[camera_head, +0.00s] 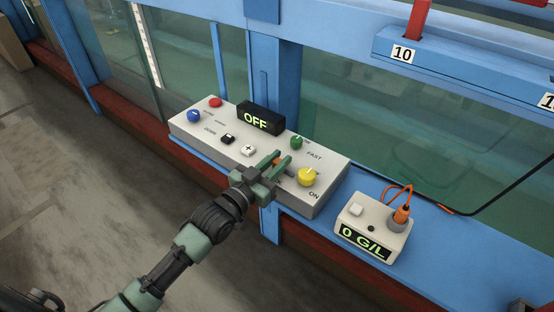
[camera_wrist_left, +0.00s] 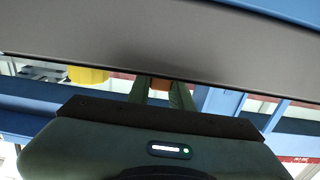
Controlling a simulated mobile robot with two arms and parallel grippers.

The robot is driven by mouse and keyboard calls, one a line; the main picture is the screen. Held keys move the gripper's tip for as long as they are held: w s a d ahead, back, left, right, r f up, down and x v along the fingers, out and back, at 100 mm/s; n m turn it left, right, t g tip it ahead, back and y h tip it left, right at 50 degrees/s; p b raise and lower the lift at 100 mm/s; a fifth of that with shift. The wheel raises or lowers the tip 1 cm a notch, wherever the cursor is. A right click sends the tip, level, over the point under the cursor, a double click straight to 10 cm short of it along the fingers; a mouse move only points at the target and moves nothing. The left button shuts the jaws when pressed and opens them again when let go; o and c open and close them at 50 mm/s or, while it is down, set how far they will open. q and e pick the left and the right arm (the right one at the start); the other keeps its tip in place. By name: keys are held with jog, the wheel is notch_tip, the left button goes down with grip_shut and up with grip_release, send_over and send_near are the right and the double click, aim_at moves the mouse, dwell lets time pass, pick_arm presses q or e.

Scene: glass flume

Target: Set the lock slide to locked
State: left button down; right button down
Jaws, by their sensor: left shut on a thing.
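The white control box (camera_head: 325,195) stands on the blue ledge and carries knobs, buttons and a dark display reading OFF (camera_head: 261,118). My left gripper (camera_head: 278,163) is at the box's top, between the green knob (camera_head: 296,142) and the yellow knob (camera_head: 307,177). It is shut on a small orange piece, apparently the lock slide's handle, mostly hidden by the fingers in the head view. The left wrist view shows this orange piece (camera_wrist_left: 160,84) between the two fingers. The slide's locked or unlocked marking is hidden or too small to read. My right gripper is out of view.
A small white meter (camera_head: 362,222) reading 0 G/L stands right of the box, with an orange plug and cable (camera_head: 401,212). A blue button (camera_head: 194,116) and red button (camera_head: 215,102) are at the box's left end. Glass flume walls rise behind.

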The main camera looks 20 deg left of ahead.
pick_arm(q)
jog(key=shift+s+d+p, duration=0.2)
jog(key=shift+d+p, duration=0.05)
jog(key=shift+d, duration=0.25)
jog(key=shift+s+d+p, duration=0.2)
jog(key=shift+d, duration=0.3)
jog(key=c, duration=1.2)
grip_release()
jog(key=shift+c, duration=0.2)
jog(key=shift+d, duration=0.1)
jog(key=shift+s, duration=0.1)
jog(key=b+v, duration=0.1)
jog(key=v, duration=0.6)
jog(key=shift+s+b, duration=0.25)
jog(key=shift+b, duration=0.05)
